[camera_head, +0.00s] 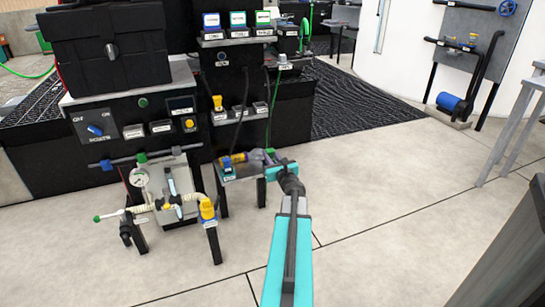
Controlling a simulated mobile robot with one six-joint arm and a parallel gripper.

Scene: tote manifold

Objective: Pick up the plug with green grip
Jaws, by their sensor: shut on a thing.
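My gripper (272,168), at the end of my teal and black arm, is at the right end of a small low stand (228,176). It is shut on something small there. A small green part (269,154), which looks like the plug's green grip, shows right at the jaws; most of the held piece is hidden by them. A purple-grey part (257,156) and a yellow part (238,157) lie just left of the jaws on the stand. Whether the held piece still touches the stand, I cannot tell.
A bench with a gauge (140,178), pale hose and yellow fitting (207,210) stands left of the small stand. Black cabinets with a control panel (140,127) rise behind. A green cable (272,110) hangs down behind the stand. The floor (390,190) to the right is clear.

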